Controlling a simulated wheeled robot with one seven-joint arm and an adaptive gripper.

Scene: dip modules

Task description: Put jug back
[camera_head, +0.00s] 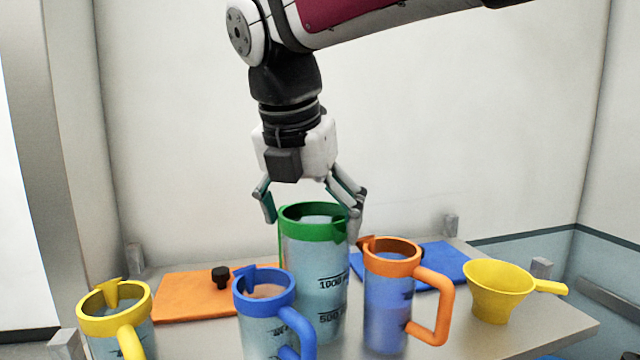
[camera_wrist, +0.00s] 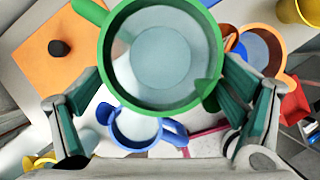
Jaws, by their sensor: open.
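A tall clear jug with a green rim (camera_head: 318,265) stands upright on the table. Its round green rim (camera_wrist: 112,88) fills the upper middle of the wrist view, and its inside looks empty there. My gripper (camera_head: 310,208) is directly above this jug, pointing down, with its fingers spread to either side of the rim. In the wrist view my gripper (camera_wrist: 158,115) is open, with one finger left and one right of the rim. I cannot tell whether either finger touches it. The jug's green handle is mostly hidden in the head view.
A blue-rimmed jug (camera_head: 264,315) stands in front, an orange-rimmed jug (camera_head: 388,300) close at right, and a yellow-rimmed jug (camera_head: 118,325) at far left. A yellow funnel-like scoop (camera_head: 498,300) is at right. An orange mat (camera_head: 185,298) and a blue mat (camera_head: 440,262) lie behind.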

